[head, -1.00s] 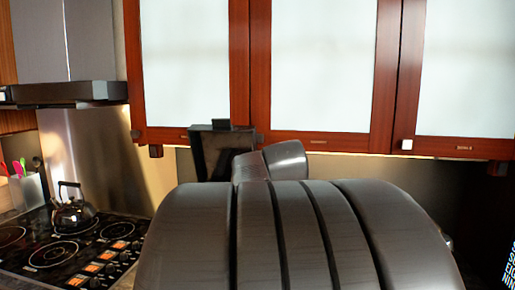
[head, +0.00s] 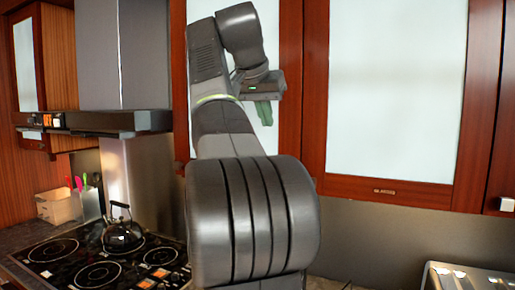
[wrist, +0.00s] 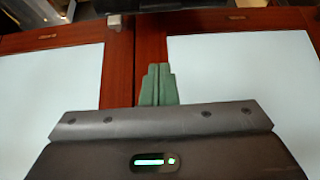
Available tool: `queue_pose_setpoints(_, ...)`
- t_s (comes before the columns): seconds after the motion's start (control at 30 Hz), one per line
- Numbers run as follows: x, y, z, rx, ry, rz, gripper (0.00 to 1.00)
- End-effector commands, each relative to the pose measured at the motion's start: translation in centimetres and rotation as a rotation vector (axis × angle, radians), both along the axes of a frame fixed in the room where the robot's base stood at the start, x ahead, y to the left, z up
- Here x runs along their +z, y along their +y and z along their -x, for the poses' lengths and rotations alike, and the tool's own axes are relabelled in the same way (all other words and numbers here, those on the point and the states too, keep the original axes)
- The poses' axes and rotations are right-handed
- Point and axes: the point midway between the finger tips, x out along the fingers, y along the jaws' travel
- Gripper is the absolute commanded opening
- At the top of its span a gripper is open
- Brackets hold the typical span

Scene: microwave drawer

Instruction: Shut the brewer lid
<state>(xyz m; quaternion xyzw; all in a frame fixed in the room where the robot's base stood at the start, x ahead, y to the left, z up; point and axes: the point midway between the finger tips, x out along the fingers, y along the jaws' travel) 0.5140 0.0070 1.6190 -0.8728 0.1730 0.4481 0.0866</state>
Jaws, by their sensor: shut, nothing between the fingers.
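The brewer and its lid cannot be made out now in the head view; my arm covers the middle of the picture. My gripper (head: 263,112) is raised in front of a frosted upper cabinet door, with its green fingers pointing down. In the wrist view, the fingers (wrist: 158,85) are together and empty, over the cabinet's wooden frame. A dark, blurred shape shows past the cabinet edge at the top of the wrist view; I cannot tell what it is.
Red-brown cabinets with frosted doors (head: 395,90) fill the back. A cooktop (head: 95,260) with a black kettle (head: 122,232) stands at left under the range hood (head: 120,122). A metal appliance (head: 465,277) is at the lower right.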

Motion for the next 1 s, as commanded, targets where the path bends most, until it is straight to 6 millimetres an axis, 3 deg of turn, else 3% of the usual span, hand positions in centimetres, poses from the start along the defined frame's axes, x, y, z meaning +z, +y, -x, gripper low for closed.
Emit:
queue_pose_setpoints(0.17,-1.1,-0.3,-0.7,-0.008,-0.001,-0.003,0.0)
queue_pose_setpoints(0.6,-8.3,-2.3,-5.4,-0.004,0.0,-0.002,0.0)
queue_pose_setpoints(0.8,-8.7,-1.1,-2.9,-0.001,-0.003,-0.003,0.0)
queue_pose_setpoints(1.0,-9.1,-0.8,-1.9,-0.003,-0.002,-0.003,0.0)
